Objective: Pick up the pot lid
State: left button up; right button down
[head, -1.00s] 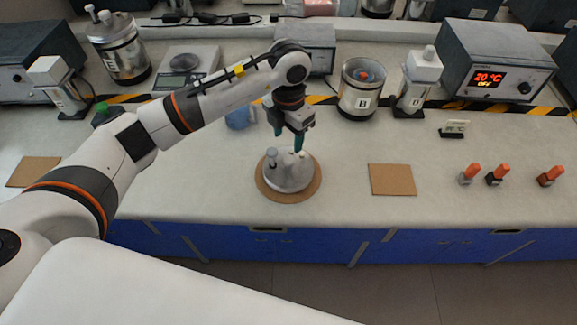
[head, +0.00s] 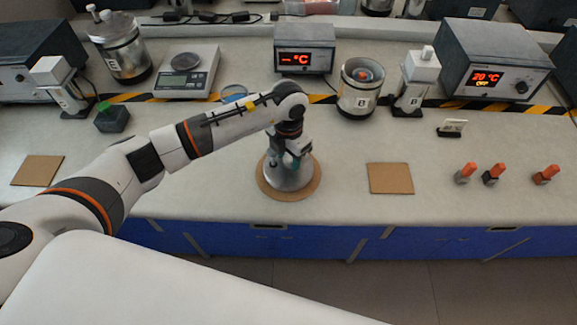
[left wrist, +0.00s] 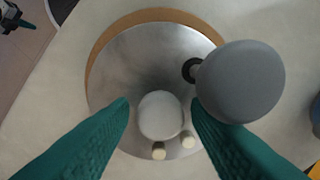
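The pot lid (head: 290,180) is a round silvery metal lid lying on a round cork mat (head: 268,190) on the bench. In the left wrist view the lid (left wrist: 118,62) carries a pale round knob (left wrist: 160,115), two small cream pegs and a large grey ball-shaped part (left wrist: 240,82). My left gripper (head: 290,158) is just above the lid in the head view. In the left wrist view its green fingers (left wrist: 160,112) are open, one on each side of the pale knob, with gaps beside it. My right gripper is not clearly seen.
A square cork mat (head: 391,178) lies to the right, another (head: 37,170) at the far left. Orange-topped small items (head: 494,174) stand at right. Behind are a scale (head: 186,75), an open metal pot (head: 360,88) and heater boxes (head: 488,72). The bench front is clear.

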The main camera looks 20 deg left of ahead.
pick_arm(q)
grip_shut()
jog(key=shift+r, duration=0.15)
